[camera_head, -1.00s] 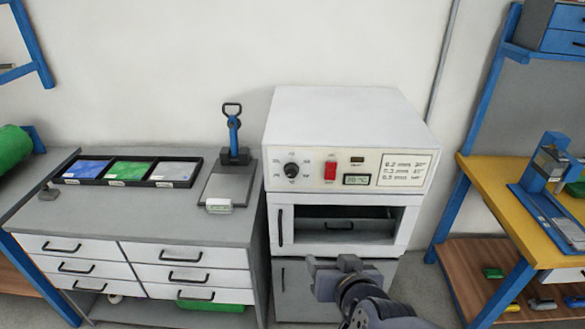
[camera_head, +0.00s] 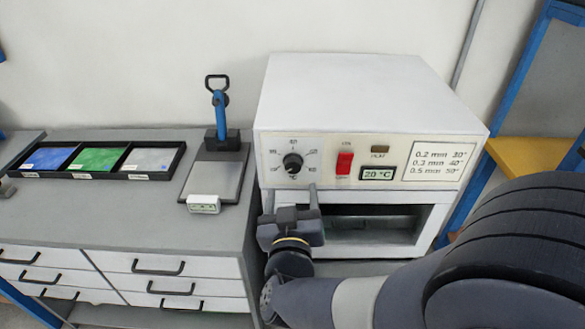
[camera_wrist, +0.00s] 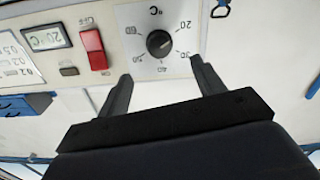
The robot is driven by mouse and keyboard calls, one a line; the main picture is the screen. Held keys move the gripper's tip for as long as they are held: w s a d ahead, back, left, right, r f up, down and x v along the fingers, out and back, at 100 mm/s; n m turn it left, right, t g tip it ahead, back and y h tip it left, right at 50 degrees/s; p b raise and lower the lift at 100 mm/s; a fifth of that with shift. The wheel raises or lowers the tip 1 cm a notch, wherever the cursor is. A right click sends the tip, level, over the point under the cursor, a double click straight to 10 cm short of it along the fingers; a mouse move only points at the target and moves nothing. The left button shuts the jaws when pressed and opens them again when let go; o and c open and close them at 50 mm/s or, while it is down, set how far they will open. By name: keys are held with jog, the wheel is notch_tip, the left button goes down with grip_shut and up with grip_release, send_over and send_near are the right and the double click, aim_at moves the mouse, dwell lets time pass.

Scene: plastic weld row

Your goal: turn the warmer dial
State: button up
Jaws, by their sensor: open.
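The warmer (camera_head: 365,95) is a white box with a cream control panel. Its black round dial (camera_head: 292,163) sits at the panel's left, ringed by printed temperature marks. A red switch (camera_head: 344,163) and a display (camera_head: 378,174) reading 20 °C are to its right. My gripper (camera_head: 293,200) is in front of the panel, just below the dial. In the wrist view, which is turned over, the dial (camera_wrist: 159,43) lies beyond and between the two spread fingers (camera_wrist: 160,78). The fingers are open and empty, apart from the dial.
A settings card (camera_head: 437,162) is on the panel's right. The open oven bay (camera_head: 432,220) is below the panel. On the grey bench at left are a blue-handled press (camera_head: 221,120) and a black tray (camera_head: 150,176) of blue, green and grey sheets.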

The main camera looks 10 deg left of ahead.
aim_at(293, 168)
jog(key=x, duration=0.8)
jog(key=shift+p, duration=0.4)
jog(key=shift+c, duration=0.2)
jog(key=c, duration=1)
jog(key=shift+o, duration=0.2)
jog(key=shift+f+b, duration=0.1)
jog(key=shift+b, duration=0.25)
